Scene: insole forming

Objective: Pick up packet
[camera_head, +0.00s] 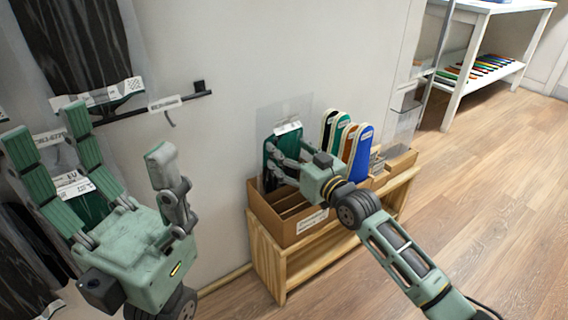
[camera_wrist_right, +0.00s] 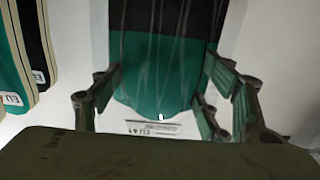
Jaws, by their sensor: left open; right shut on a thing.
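The packet (camera_head: 270,155) is a clear sleeve with a dark green insole and a white label at its top. It stands upright above the left part of a cardboard box on a low wooden shelf. My right gripper (camera_head: 276,165) is shut on it. In the right wrist view the packet (camera_wrist_right: 165,75) fills the middle, black and green, between the fingers of the right gripper (camera_wrist_right: 165,100), with a printed label below. My left gripper (camera_head: 112,165) is open at the left, in front of hanging dark packets, apart from the shelf.
The cardboard box (camera_head: 268,222) has empty slots in front. Green, black and blue insoles (camera_head: 361,150) stand upright to the right of the packet. A wooden shelf (camera_head: 272,268) carries the box against the wall. Dark packets (camera_head: 75,45) hang at the left. The floor at the right is clear.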

